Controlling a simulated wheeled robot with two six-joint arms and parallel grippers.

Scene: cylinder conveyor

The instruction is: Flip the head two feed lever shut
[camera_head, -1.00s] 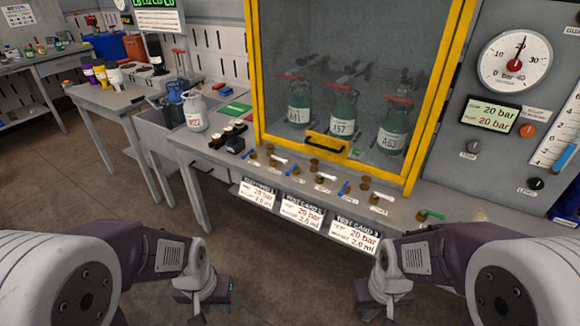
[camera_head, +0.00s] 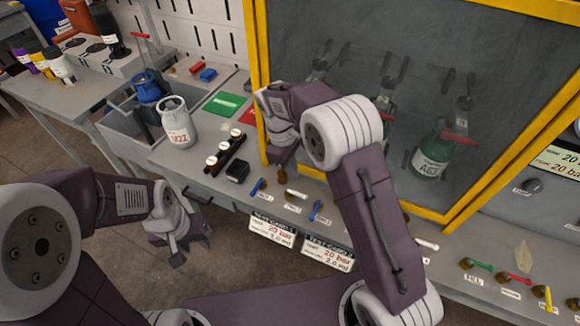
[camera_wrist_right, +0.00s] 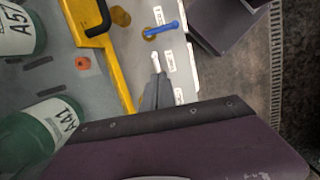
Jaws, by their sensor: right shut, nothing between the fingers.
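A row of small levers runs along the bench front; their labels are too small to read, so I cannot tell which is the head two feed. A blue lever (camera_head: 257,187), a white lever (camera_head: 296,194) and another blue lever (camera_head: 317,210) show below my right wrist. In the right wrist view my right gripper (camera_wrist_right: 157,87) is shut and empty, its tips beside a white lever (camera_wrist_right: 155,59); I cannot tell if they touch. A blue lever (camera_wrist_right: 161,29) lies above, its handle pointing away from the cabinet. My left gripper (camera_head: 188,254) hangs before the bench, its jaw gap unclear.
The yellow-framed cabinet (camera_head: 252,70) stands close behind the levers, with green cylinders inside. A white cylinder (camera_head: 177,122) and a dark rack with white-topped pieces (camera_head: 226,154) are at left. My right forearm hides the middle levers. White (camera_head: 427,244) and green (camera_head: 481,265) levers lie further right.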

